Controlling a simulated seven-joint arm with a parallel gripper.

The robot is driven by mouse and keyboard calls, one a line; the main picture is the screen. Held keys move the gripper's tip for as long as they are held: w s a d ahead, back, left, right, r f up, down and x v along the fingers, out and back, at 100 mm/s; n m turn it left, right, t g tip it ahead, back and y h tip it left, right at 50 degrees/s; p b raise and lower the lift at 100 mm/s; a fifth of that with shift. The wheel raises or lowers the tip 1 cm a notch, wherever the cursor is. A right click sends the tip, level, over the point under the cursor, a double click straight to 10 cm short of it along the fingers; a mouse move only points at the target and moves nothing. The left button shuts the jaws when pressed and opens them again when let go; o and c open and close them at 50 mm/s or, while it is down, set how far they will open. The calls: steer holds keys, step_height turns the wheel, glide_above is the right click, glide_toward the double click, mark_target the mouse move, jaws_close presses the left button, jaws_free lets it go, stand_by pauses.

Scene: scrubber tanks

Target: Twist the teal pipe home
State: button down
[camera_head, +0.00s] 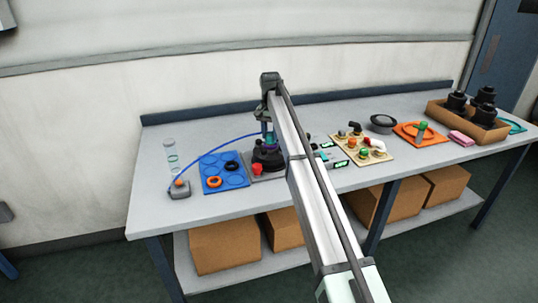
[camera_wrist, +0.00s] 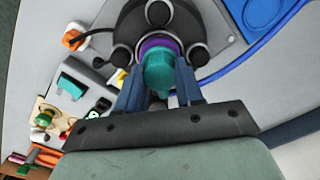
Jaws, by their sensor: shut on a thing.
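The teal pipe (camera_wrist: 158,72) stands between the two blue fingers of my gripper (camera_wrist: 160,80) in the wrist view. My gripper is shut on it. A purple ring (camera_wrist: 150,45) shows just beyond the pipe, at the black tank base (camera_wrist: 125,32) with its round knobs. I cannot tell from this angle how deep the pipe sits in it. In the head view my gripper (camera_head: 268,118) is over the black base (camera_head: 267,156), and a little teal (camera_head: 270,139) shows below it. My arm hides part of the right side there.
On the bench (camera_head: 220,125), a blue mat (camera_head: 222,158) with an orange ring and a black ring lies left of the base. A blue hose (camera_head: 205,155) runs left. A tan board (camera_head: 360,147) with several fittings, an orange tray (camera_head: 410,128) and a brown crate (camera_head: 440,113) stand right.

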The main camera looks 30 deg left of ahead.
steer(key=shift+m, duration=0.5)
steer(key=shift+m, duration=0.8)
steer(key=shift+f, duration=0.25)
steer(key=c, duration=0.6)
jaws_free()
steer(key=shift+c, duration=0.2)
steer(key=shift+o, duration=0.4)
steer(key=o, duration=0.6)
steer(key=shift+c, duration=0.2)
